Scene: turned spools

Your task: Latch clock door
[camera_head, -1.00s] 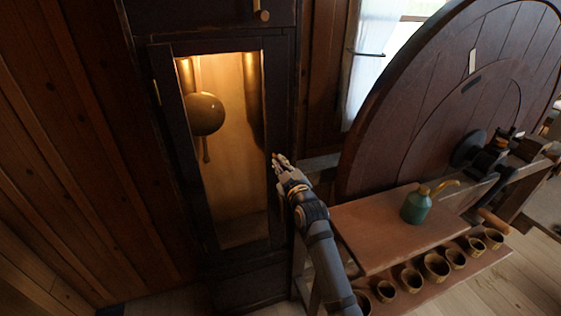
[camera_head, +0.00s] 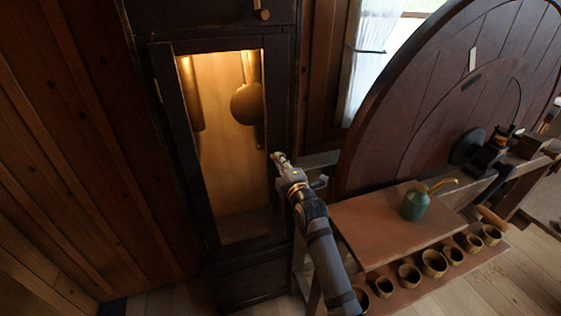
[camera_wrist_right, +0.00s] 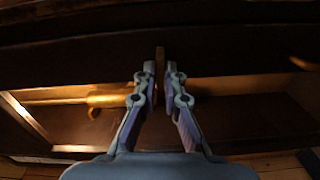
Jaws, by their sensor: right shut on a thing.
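My right gripper (camera_head: 279,158) is at the right stile of the door, about mid-height. In the right wrist view, my right gripper (camera_wrist_right: 160,72) has its two fingers close together on a small brass latch (camera_wrist_right: 160,60) at the door's edge. In the head view the latch is hidden by the fingers. Inside the case, a round brass pendulum bob (camera_head: 247,103) hangs to the right. My left gripper is out of view.
A wooden knob (camera_head: 262,15) is on the case above the door. A bench with a board (camera_head: 370,230), a green oil can (camera_head: 415,204) and several small cups (camera_head: 434,263) stands right of my arm. A large wooden wheel (camera_head: 440,100) rises behind it.

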